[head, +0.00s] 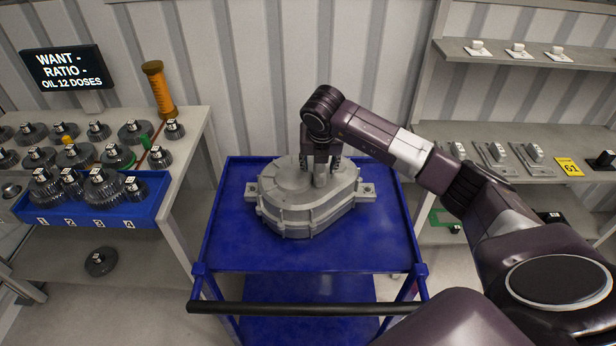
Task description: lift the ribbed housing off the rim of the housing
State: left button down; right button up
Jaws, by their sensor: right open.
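The grey ribbed housing (290,215) sits on the blue cart (230,240) near the middle of the head view. Its upper and lower parts look joined at a flanged rim, with a lug sticking out on each side. My right gripper (321,178) points down over the top of the housing, its fingers around or beside a small upright knob there. The fingers are open; whether they touch the knob is hard to tell. My left gripper is not in view.
A bench at left holds several gears and a blue numbered tray (95,212). A sign (65,68) and an orange column (158,88) stand behind. Shelves (520,62) with small parts are at right. The cart's black handle (305,309) runs across the front.

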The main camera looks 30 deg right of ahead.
jog(key=shift+f+b, duration=0.2)
jog(key=shift+b, duration=0.15)
dwell(0.4)
jog(key=shift+s, duration=0.1)
grip_shut()
jog(key=shift+w+r, duration=0.2)
jog(key=shift+r, duration=0.2)
jog(key=shift+f, duration=0.1)
